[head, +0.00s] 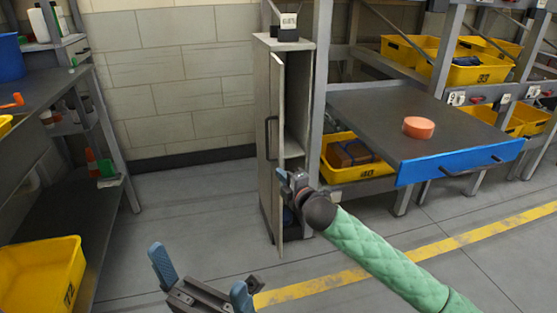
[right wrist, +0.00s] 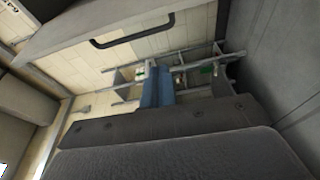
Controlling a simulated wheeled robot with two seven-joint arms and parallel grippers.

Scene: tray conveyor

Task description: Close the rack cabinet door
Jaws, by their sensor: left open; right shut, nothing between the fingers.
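The tall grey rack cabinet (head: 298,95) stands by the wall in the head view. Its narrow door (head: 275,215) is partly open, its free edge swung toward me, with shelves showing inside. The dark door handle (head: 269,135) is on the door's left face; it also shows in the right wrist view (right wrist: 132,38). My right gripper (head: 283,178) is shut and empty, at the door's free edge below handle height; I cannot tell whether it touches. Its blue fingers show in the right wrist view (right wrist: 156,88). My left gripper (head: 202,278) is open and empty, low in front, apart from the door.
A grey table with a blue front (head: 460,160) and an orange puck (head: 419,127) stands right of the cabinet, above a yellow bin (head: 345,175). A workbench (head: 60,80) and another yellow bin (head: 40,275) are at left. Floor left of the door is clear.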

